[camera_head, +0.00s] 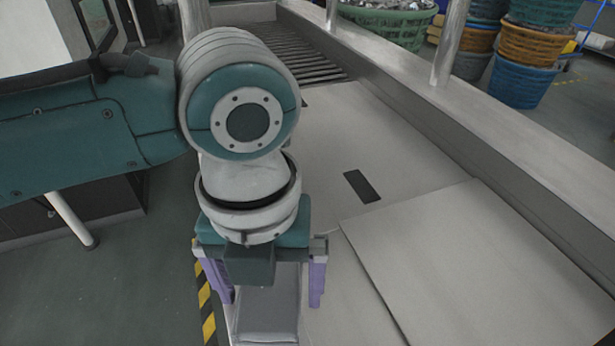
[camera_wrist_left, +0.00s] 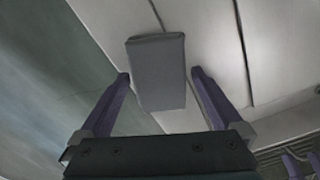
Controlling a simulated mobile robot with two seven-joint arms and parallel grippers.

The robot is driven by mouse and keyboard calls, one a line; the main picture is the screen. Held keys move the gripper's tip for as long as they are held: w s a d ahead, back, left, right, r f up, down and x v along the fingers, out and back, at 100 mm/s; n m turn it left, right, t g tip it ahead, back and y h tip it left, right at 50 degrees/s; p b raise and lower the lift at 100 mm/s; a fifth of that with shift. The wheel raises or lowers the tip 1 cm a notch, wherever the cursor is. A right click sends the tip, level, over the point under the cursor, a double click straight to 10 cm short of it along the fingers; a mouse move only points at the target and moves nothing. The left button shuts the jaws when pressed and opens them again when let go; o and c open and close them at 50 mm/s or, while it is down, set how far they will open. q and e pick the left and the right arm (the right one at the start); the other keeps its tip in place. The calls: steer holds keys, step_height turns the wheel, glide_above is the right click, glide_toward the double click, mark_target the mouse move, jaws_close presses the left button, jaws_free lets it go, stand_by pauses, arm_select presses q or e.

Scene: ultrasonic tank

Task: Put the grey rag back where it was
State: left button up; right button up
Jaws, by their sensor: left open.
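The grey rag (camera_head: 268,315) shows as a flat, folded grey block below my left gripper (camera_head: 268,285) in the head view. In the left wrist view the rag (camera_wrist_left: 158,70) lies at the pale counter's edge, partly between the two purple fingertips. My left gripper (camera_wrist_left: 160,76) is open, with a finger on each side of the rag and small gaps visible. I cannot tell its height above the counter. Purple finger-like parts at the lower right of the wrist view look like my right gripper (camera_wrist_left: 302,164); its opening is unclear.
The pale metal counter (camera_head: 330,150) has a dark rectangular slot (camera_head: 361,186) and a raised panel (camera_head: 480,260) at right. A raised rail (camera_head: 480,150) runs along its far side. Baskets (camera_head: 525,50) stand beyond. Yellow-black tape (camera_head: 206,305) marks the near side.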

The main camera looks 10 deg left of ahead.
mark_target(270, 290)
arm_select(q)
step_height(270, 290, up, 12)
steer(key=p, duration=0.2)
steer(key=s+d+f+n+t+h, duration=0.1)
steer(key=s+d+f+n+h, duration=0.15)
steer(key=n, duration=0.55)
steer(key=s+d+f+n+t+h, duration=0.1)
steer(key=s+n, duration=0.2)
steer(key=n, duration=0.5)
steer(key=s+a+f+n+y, duration=0.1)
steer(key=s+a+n, duration=0.2)
steer(key=a+n, duration=0.3)
steer(key=s+a+f+n+t+y, duration=0.1)
steer(key=s+a+n+y, duration=0.1)
steer(key=a+n, duration=0.5)
steer(key=s+n, duration=0.1)
steer(key=n, duration=0.2)
steer(key=shift+s+f+t, duration=0.3)
steer(key=shift+s, duration=0.05)
